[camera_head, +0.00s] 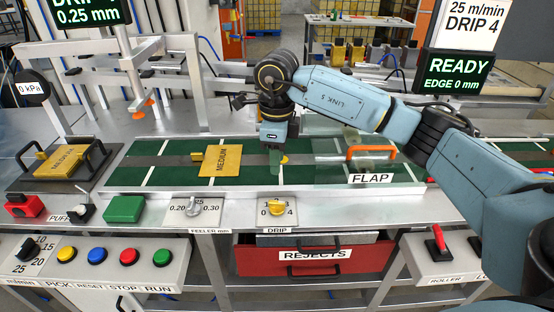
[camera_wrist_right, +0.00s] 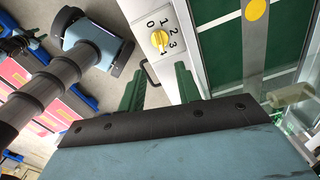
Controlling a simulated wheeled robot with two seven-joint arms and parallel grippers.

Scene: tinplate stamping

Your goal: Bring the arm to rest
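My right arm comes in from the right in the head view and reaches over the green conveyor. My right gripper (camera_head: 276,164) points down above the belt, behind the yellow DRIP dial (camera_head: 277,208). In the right wrist view its two green fingers (camera_wrist_right: 160,92) are apart with nothing between them. The DRIP dial also shows there, beyond the fingertips (camera_wrist_right: 159,39). A yellow disc (camera_head: 285,159) lies beside the gripper in the head view. It also shows at the top of the wrist view (camera_wrist_right: 256,9). My left gripper is not in view.
The clear FLAP cover with an orange handle (camera_head: 371,153) stands close on the right. A red REJECTS drawer (camera_head: 315,256) sits below. A button panel (camera_head: 105,258) is at front left.

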